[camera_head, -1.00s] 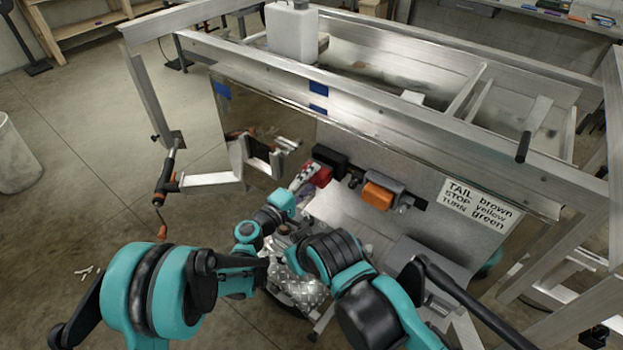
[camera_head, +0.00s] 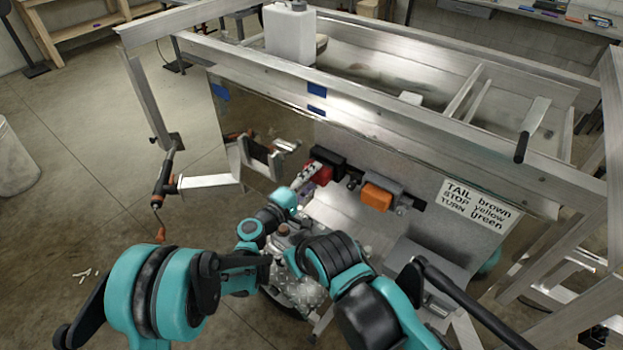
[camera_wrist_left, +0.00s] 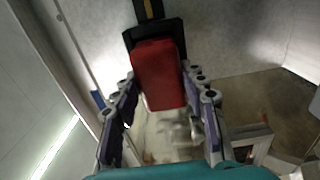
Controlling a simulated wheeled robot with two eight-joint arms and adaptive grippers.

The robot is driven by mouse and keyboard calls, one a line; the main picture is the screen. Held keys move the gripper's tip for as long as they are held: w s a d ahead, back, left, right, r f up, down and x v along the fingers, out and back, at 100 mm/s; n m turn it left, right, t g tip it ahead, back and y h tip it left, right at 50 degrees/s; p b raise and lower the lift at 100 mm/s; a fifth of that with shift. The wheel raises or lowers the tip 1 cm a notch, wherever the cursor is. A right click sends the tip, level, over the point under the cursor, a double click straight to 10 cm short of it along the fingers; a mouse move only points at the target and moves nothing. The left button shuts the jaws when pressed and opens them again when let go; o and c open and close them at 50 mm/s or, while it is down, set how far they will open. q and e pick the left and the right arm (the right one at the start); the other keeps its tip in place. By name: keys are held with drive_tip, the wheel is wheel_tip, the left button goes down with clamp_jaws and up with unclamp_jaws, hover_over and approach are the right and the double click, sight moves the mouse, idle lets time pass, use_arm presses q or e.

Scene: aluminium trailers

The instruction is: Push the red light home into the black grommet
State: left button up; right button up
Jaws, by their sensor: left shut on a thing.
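The red light (camera_head: 319,173) sits at the black grommet (camera_head: 329,158) on the trailer's rear panel. In the left wrist view the red light (camera_wrist_left: 158,75) fills the space between my fingers, with the black grommet (camera_wrist_left: 145,30) directly behind it. The grommet's opening is hidden by the light, so I cannot tell how deep the light sits. My left gripper (camera_head: 306,188) is shut on the red light; its fingers (camera_wrist_left: 160,90) lie along both sides in the wrist view. My right arm reaches in from the lower right, but I cannot make out its fingers.
An orange light (camera_head: 378,196) on a grey bracket is just right of the red one. A wiring label (camera_head: 478,205) is farther right. A metal bracket with an orange-handled tool (camera_head: 163,180) stands at left. Aluminium rails cross above the panel.

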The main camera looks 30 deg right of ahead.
sight(313, 178)
use_arm(q)
drive_tip(key=shift+x, duration=1.1)
drive_tip(key=o, duration=1.3)
drive_tip(key=shift+o, duration=0.2)
drive_tip(key=v, duration=0.7)
drive_tip(key=shift+a, duration=0.25)
